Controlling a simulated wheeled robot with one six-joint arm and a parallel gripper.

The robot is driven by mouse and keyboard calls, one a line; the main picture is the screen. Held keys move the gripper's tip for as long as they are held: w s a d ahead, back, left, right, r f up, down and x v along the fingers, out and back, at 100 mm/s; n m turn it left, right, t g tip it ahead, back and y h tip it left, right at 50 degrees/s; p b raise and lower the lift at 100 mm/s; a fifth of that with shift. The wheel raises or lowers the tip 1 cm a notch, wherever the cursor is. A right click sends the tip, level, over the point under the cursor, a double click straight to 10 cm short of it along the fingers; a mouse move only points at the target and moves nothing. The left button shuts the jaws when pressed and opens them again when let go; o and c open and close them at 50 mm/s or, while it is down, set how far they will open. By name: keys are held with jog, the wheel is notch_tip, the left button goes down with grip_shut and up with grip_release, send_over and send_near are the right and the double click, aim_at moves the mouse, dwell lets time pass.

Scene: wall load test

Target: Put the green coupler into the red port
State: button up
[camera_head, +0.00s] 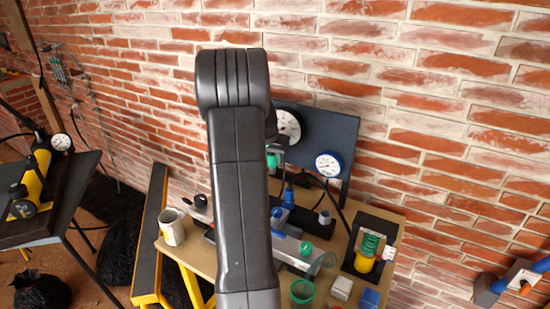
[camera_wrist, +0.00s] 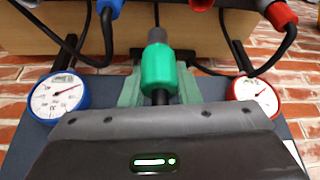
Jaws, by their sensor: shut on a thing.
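My gripper (camera_wrist: 159,88) is shut on the green coupler (camera_wrist: 158,70), which sits between its fingers with a grey end pointing away. In the head view, a small green part of the coupler (camera_head: 271,161) shows beside my arm, above the bench and in front of the dark gauge board. A red fitting (camera_wrist: 281,15) with a black hose shows at the top right of the wrist view, apart from the coupler. I cannot tell whether it is the red port. My arm hides much of the gripper and board in the head view.
A blue-rimmed gauge (camera_wrist: 60,97) and a red-rimmed gauge (camera_wrist: 254,92) are on the board. A blue fitting (camera_wrist: 107,8) has a black hose. The bench (camera_head: 207,262) holds a mug (camera_head: 172,227), a green cup (camera_head: 302,291) and a spring device (camera_head: 368,250). A brick wall stands behind.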

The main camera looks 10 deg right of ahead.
jog(key=w+a, duration=0.4)
jog(key=a, duration=0.2)
jog(key=shift+w+p, duration=0.25)
jog(key=shift+p, duration=0.15)
dwell(0.3)
notch_tip(320, 180, down, 6)
jog(key=b, duration=0.5)
jog(key=shift+f, duration=0.2)
jog(key=shift+f, duration=0.2)
dwell(0.7)
jog(key=shift+f+b, duration=0.7)
jog(key=shift+b, duration=0.05)
jog(key=shift+f, duration=0.15)
dwell(0.7)
jog(key=shift+f+b, duration=0.5)
jog(key=shift+b, duration=0.15)
jog(key=shift+f, duration=0.1)
jog(key=shift+f+b, duration=0.55)
jog(key=shift+f, duration=0.05)
